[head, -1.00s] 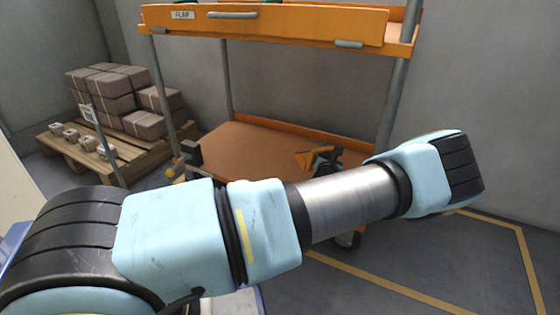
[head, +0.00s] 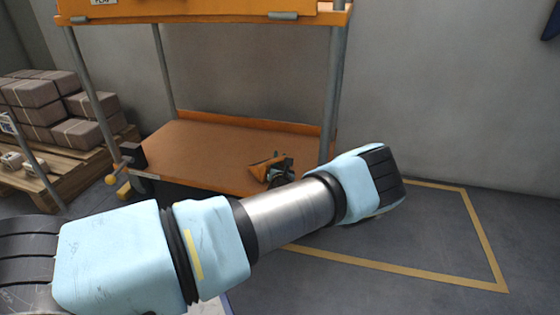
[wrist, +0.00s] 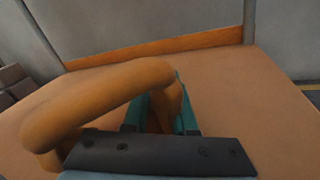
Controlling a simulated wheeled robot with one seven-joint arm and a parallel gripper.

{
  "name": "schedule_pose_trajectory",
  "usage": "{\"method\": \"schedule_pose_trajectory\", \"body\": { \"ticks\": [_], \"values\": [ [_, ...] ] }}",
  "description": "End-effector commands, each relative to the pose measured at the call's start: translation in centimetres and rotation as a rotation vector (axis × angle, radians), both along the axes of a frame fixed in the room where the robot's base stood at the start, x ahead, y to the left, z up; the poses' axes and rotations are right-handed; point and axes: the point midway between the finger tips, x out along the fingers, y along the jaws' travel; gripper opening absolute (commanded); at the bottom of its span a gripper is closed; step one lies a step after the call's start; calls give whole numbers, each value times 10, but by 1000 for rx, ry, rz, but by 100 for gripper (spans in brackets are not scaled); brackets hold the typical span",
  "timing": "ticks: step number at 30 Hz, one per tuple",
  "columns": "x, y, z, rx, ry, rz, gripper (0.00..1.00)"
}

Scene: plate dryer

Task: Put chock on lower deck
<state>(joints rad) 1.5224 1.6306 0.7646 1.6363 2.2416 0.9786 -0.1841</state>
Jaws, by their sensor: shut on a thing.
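The orange chock (head: 262,169) shows in the head view at the front right part of the lower deck (head: 205,147), partly hidden by my gripper (head: 281,170) and arm. In the wrist view the chock's thick, rounded orange handle (wrist: 100,105) fills the left and middle, with part of it between the teal fingers of my gripper (wrist: 160,115). My gripper is shut on the chock. The brown lower deck (wrist: 225,85) spreads beneath and behind it. I cannot tell whether the chock touches the deck.
An orange upper shelf (head: 200,12) stands above the lower deck on grey posts (head: 333,85). A raised orange lip (head: 240,122) runs along the deck's back. A pallet with brown bricks (head: 35,95) is at the left. The deck's left and middle are bare.

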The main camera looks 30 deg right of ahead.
Motion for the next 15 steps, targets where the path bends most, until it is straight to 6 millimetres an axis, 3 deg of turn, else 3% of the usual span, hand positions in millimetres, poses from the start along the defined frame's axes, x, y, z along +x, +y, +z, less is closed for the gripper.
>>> {"method": "schedule_pose_trajectory", "body": {
  "ticks": [5,6,13,15],
  "values": [
    [0,0,0,-1,-2,-1,0],
    [0,0,-2,0,0,0,26],
    [0,0,-2,0,0,0,52],
    [0,0,-2,0,0,0,55]
  ]
}}
